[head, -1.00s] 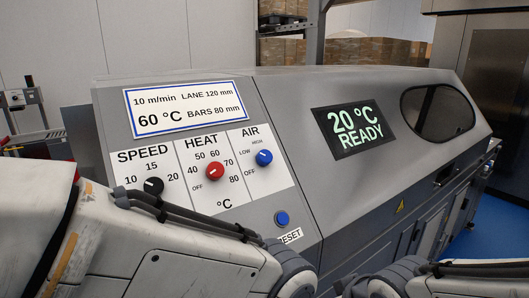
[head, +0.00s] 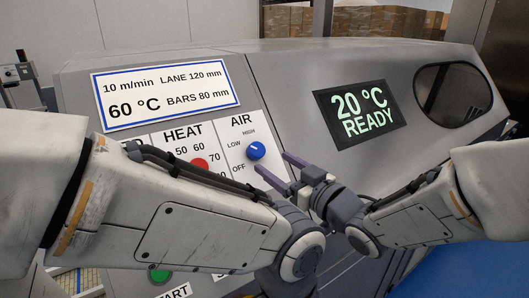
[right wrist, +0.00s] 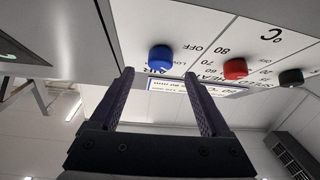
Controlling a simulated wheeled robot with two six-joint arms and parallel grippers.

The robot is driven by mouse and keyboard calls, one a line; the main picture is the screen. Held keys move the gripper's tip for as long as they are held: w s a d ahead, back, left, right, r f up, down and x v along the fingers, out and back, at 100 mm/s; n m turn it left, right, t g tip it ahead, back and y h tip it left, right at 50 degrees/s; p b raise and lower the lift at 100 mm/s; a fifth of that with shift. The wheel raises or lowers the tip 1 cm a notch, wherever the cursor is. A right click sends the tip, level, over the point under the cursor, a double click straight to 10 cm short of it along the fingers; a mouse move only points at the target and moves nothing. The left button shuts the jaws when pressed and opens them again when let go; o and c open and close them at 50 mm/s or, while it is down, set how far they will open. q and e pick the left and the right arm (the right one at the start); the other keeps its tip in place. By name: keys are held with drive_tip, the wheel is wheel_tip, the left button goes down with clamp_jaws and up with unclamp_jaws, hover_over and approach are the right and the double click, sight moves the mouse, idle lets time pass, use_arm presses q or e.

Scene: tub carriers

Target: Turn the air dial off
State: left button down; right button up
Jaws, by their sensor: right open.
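The air dial (head: 256,150) is a blue knob on the white AIR label of the sloping grey panel. Its white mark points up and left, towards LOW; OFF is printed at its lower left. My right gripper (head: 271,161) is open, with its two dark fingers just right of and below the dial. In the right wrist view the dial (right wrist: 160,58) shows beyond the open fingers (right wrist: 157,76), between their tips in the picture. The gripper looks empty, and I see no contact with the dial. My left gripper is hidden; only its arm shows.
The red heat dial (head: 200,163) is left of the air dial, partly covered by my left arm. The black speed dial (right wrist: 291,77) shows in the right wrist view. A green START button (head: 160,275) is low down. The display (head: 358,113) reads 20 °C READY.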

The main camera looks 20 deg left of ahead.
sight(261, 154)
drive_tip(key=p+x, duration=0.1)
drive_tip(key=x, duration=0.5)
clamp_jaws()
